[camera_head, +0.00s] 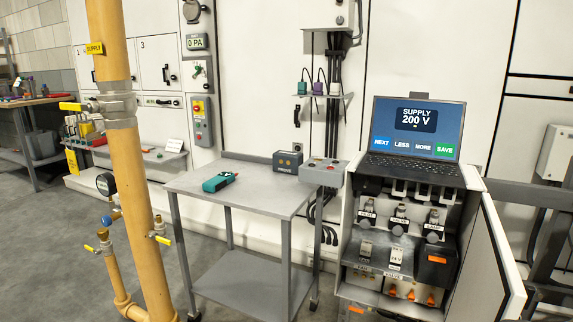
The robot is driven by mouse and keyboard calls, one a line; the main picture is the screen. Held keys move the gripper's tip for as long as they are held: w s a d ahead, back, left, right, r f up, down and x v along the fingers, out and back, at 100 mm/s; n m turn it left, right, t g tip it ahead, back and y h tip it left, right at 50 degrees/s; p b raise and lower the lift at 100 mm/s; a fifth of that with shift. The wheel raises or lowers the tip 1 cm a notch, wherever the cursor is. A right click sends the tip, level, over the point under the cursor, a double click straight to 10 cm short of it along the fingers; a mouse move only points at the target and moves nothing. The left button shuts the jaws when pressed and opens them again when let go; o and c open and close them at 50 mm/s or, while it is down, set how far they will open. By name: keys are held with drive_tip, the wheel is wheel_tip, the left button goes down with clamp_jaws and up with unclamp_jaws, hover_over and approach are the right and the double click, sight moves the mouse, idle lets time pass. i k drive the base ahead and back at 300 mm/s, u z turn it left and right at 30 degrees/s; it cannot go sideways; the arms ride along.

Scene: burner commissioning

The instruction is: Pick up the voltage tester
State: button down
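A teal handheld device with dark parts (220,181), which looks like the voltage tester, lies flat on the top of a grey metal table (258,203). It sits left of the middle of the tabletop, with clear surface around it. My gripper is not in view.
A dark box (287,162) and a grey button box (324,172) stand at the table's back right. A yellow pipe (130,170) with valves rises at the left front. An open cabinet (400,240) with a laptop (417,130) stands at right.

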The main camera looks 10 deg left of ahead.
sight(216, 184)
drive_tip(key=u, duration=0.25)
drive_tip(key=k, duration=0.45)
drive_tip(key=u, duration=1.6)
drive_tip(key=i, duration=1.9)
drive_tip(key=z, duration=0.9)
